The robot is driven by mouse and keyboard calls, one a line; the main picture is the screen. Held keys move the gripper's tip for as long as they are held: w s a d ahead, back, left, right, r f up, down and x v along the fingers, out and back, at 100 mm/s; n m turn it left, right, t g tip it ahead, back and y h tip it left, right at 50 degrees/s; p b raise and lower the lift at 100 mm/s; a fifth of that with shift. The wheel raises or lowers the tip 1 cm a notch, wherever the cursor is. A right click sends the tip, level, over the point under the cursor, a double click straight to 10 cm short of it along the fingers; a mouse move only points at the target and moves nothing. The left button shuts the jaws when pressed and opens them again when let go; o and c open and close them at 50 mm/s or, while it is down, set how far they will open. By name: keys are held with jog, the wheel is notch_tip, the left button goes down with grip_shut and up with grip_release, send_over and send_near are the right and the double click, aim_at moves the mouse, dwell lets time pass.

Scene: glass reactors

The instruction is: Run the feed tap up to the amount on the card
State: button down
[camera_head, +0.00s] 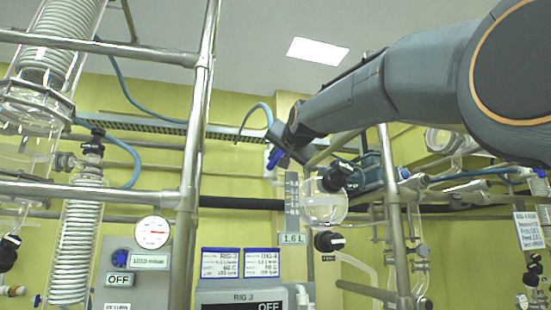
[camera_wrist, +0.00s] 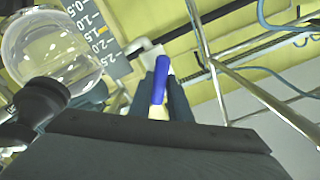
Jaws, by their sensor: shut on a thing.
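My gripper (camera_head: 282,150) is shut on a blue handle (camera_head: 274,158), above and left of a round glass vessel (camera_head: 325,209). In the wrist view the blue handle (camera_wrist: 160,82) sits between the dark fingers. A black knob (camera_head: 328,241) is under the vessel, above a small tag that seems to read FEED. A white card (camera_head: 529,230) hangs at far right; its amounts are too small to read surely. The liquid level in the vessel is unclear.
Metal frame poles (camera_head: 192,150) stand left of the vessel, and another pole (camera_head: 392,200) stands right of it. Two blue-edged cards (camera_head: 220,263) sit above a RIG 3 panel showing OFF. A coiled glass condenser (camera_head: 78,240) and blue hoses are at left.

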jog(key=shift+r, duration=0.1)
jog(key=m+b, duration=0.1)
jog(key=m, duration=0.4)
jog(key=shift+m, duration=0.3)
jog(key=m+b, duration=0.1)
jog(key=m, duration=0.4)
jog(key=shift+m, duration=0.4)
jog(key=c, duration=1.6)
grip_release()
jog(key=shift+s, duration=0.1)
jog(key=shift+c, duration=0.2)
